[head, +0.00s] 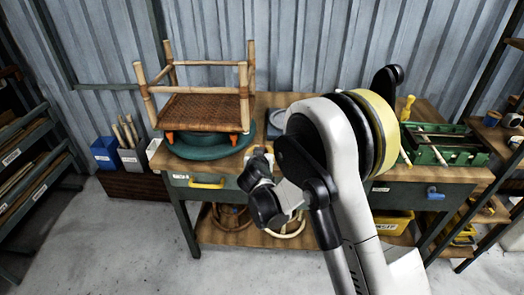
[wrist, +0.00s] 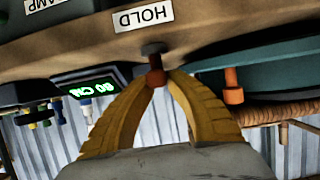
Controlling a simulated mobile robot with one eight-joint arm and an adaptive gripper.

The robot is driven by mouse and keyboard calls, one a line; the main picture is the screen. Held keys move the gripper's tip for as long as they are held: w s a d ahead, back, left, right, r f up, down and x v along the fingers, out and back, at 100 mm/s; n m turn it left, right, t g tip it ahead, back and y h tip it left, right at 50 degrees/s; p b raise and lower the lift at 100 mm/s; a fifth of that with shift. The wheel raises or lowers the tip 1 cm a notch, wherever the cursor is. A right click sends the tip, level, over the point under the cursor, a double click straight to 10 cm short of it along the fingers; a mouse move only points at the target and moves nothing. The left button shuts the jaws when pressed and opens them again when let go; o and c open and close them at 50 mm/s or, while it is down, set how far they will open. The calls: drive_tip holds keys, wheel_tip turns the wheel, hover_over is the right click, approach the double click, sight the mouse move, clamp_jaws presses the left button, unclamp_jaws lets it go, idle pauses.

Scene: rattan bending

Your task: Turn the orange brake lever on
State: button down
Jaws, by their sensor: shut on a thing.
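In the wrist view, my gripper's two yellow fingers (wrist: 155,88) close around a small reddish-orange knob on a dark stem, which looks like the brake lever (wrist: 155,72). It sits at the brown bench edge, right by the white HOLD label (wrist: 143,16), which appears upside down. The fingers hide part of the lever, so its exact angle is hard to tell. In the head view my arm covers the lever and fingertips.
A green turntable (head: 205,150) carries a rattan stool frame (head: 200,108) on the workbench, close to my gripper. An orange piece (wrist: 233,86) stands near the turntable in the wrist view. A lit display (wrist: 90,88) is at left. A green tray (head: 440,150) lies at right.

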drive_tip(key=shift+f, duration=0.1)
drive_tip(key=c, duration=1.3)
unclamp_jaws()
drive_tip(key=v, duration=1.2)
drive_tip(key=shift+d, duration=0.1)
